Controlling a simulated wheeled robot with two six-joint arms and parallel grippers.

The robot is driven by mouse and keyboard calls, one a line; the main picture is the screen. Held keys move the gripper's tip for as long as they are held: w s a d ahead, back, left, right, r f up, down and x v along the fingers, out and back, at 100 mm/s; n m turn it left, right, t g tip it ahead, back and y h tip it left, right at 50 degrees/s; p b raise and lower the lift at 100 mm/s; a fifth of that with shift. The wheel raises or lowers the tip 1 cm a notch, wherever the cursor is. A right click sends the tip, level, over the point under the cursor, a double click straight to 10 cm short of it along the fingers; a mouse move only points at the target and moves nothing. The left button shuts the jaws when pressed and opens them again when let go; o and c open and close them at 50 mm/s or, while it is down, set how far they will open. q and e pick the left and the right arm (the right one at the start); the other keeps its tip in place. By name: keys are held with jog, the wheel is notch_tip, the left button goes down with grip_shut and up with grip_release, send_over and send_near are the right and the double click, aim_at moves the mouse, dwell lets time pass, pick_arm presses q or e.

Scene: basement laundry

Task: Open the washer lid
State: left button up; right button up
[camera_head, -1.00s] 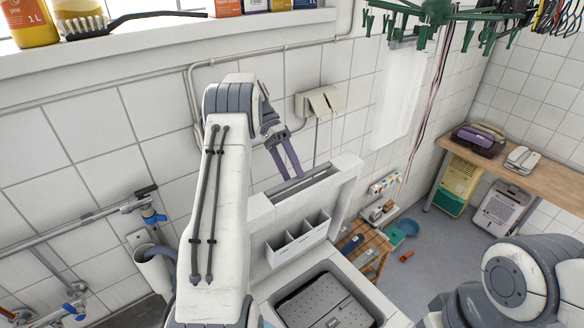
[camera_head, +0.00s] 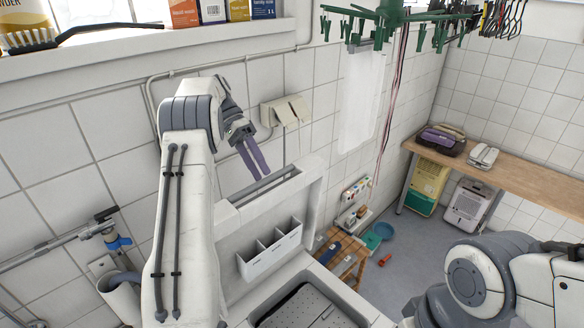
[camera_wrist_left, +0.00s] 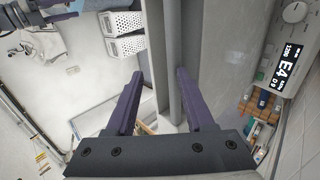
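The white washer lid (camera_head: 312,205) stands upright in the head view, with a three-slot dispenser (camera_head: 268,252) on its inner face. Below it, the washer opening shows a dark perforated drum (camera_head: 303,308). My left gripper (camera_head: 254,172) is just above and behind the lid's top edge, its purple fingers pointing down. In the left wrist view the fingers (camera_wrist_left: 158,76) are apart with nothing clamped between them. Whether a finger touches the lid cannot be told. The washer's control panel (camera_wrist_left: 285,60) with a lit display is at the right there.
A tiled wall with pipes and a beige socket box (camera_head: 287,110) is close behind the left gripper. A windowsill (camera_head: 200,42) with bottles and boxes runs above. A slatted wooden stool (camera_head: 343,255) stands right of the washer. Open floor (camera_head: 400,270) lies beyond it.

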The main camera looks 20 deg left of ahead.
pick_arm(q)
jog(key=d+r+b, duration=0.2)
jog(key=d+r, duration=0.1)
jog(key=d, duration=0.3)
jog(key=s+d+r+b, duration=0.1)
jog(key=d+r+b, duration=0.1)
jog(key=d+r, duration=0.2)
jog(key=shift+d, duration=0.95)
